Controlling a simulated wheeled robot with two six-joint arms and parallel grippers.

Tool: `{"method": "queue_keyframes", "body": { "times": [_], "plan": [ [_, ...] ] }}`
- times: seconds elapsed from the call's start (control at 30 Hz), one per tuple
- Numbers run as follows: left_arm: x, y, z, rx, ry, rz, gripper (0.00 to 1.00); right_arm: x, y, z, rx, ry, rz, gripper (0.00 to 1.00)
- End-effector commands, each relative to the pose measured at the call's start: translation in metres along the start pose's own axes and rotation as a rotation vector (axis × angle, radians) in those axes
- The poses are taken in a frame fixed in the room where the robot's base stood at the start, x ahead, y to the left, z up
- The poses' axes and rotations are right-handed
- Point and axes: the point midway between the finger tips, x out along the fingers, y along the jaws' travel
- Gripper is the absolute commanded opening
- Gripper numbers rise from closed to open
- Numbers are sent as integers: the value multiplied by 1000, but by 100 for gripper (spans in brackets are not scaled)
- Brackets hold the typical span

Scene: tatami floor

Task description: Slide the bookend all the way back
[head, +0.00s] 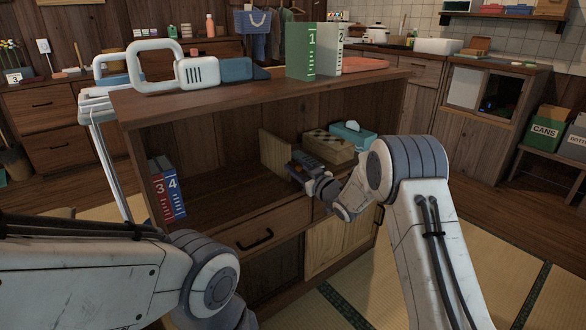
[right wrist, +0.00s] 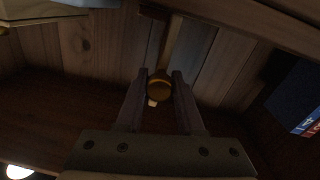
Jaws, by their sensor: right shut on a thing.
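The bookend (head: 275,150) is a light wooden upright panel inside the shelf compartment, near the middle. In the right wrist view the bookend (right wrist: 172,42) shows almost edge-on, with a round brass-coloured knob (right wrist: 159,90) between my fingers. My right gripper (head: 296,162) reaches into the compartment from the right and is shut on that knob; its fingers also show in the right wrist view (right wrist: 159,80). Books 3 and 4 (head: 168,190) stand leaning at the compartment's left end, apart from the bookend. Only my left arm shows, at the lower left; its gripper is out of view.
A woven-patterned box (head: 328,146) and a blue tissue box (head: 352,135) stand right of the bookend. The shelf floor (head: 235,203) is bare between books and bookend. Books 1 (head: 300,50) and 2 (head: 328,48) stand on the shelf top (head: 215,93).

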Motion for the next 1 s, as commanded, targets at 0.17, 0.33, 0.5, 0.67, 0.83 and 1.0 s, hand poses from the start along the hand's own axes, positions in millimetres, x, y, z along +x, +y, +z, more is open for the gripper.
{"method": "queue_keyframes", "body": {
  "times": [0.17,0.33,0.5,0.67,0.83,1.0],
  "plan": [
    [0,0,0,0,0,0,50,-1,1,2,3,-5,4,0],
    [0,0,0,0,0,0,50,-1,1,2,2,-3,3,67],
    [0,0,0,0,0,0,50,0,0,1,1,-1,1,67],
    [-3,0,0,0,0,0,50,-6,0,-1,0,-1,2,67],
    [-13,1,-1,0,0,0,50,-32,2,-2,2,-4,4,67],
    [-24,2,-1,0,0,0,50,-68,2,-2,3,-5,4,67]
  ]
}}
